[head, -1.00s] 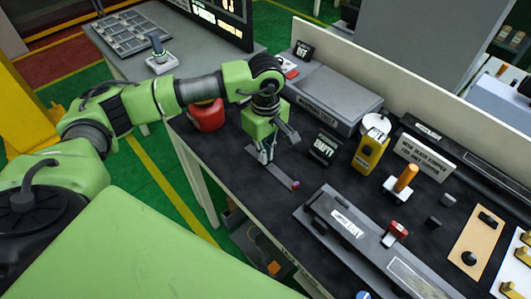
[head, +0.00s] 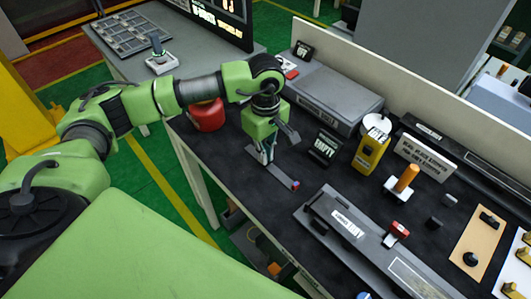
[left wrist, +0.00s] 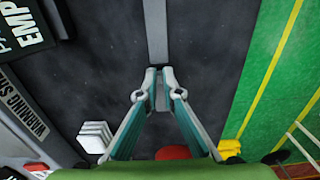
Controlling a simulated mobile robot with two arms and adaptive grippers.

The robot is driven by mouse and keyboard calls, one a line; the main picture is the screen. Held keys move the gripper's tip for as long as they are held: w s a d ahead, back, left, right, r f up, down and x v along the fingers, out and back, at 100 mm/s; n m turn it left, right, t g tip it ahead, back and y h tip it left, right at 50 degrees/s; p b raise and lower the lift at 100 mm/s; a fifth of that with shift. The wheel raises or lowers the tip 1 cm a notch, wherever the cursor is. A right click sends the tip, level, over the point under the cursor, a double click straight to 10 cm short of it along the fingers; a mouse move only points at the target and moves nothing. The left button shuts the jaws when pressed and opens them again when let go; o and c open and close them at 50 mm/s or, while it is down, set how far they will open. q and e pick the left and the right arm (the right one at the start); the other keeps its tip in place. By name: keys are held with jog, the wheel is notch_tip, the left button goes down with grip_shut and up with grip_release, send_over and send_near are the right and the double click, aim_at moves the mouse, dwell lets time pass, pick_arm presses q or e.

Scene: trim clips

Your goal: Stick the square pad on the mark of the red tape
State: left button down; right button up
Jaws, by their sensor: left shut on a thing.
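A flat grey strip (head: 281,174) lies on the dark tabletop, with small red and blue patches (head: 295,184) at its far end. My left gripper (head: 265,154) points down at the strip's near end. In the left wrist view its fingertips (left wrist: 160,78) are closed on a narrow grey piece in line with the strip (left wrist: 156,30); it looks like the strip's end. My right gripper is not in view.
A black EMPTY sign (head: 324,148), a yellow device (head: 371,151) and a long grey fixture (head: 345,225) stand to the right. A red container (head: 207,115) is at the table's left edge. A low wall (head: 400,90) runs along the back.

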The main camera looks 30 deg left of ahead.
pick_arm(q)
jog(key=shift+f, duration=0.15)
dwell(0.5)
jog(key=c, duration=2.1)
grip_release()
jog(key=shift+c, duration=0.2)
notch_tip(320, 180, up, 12)
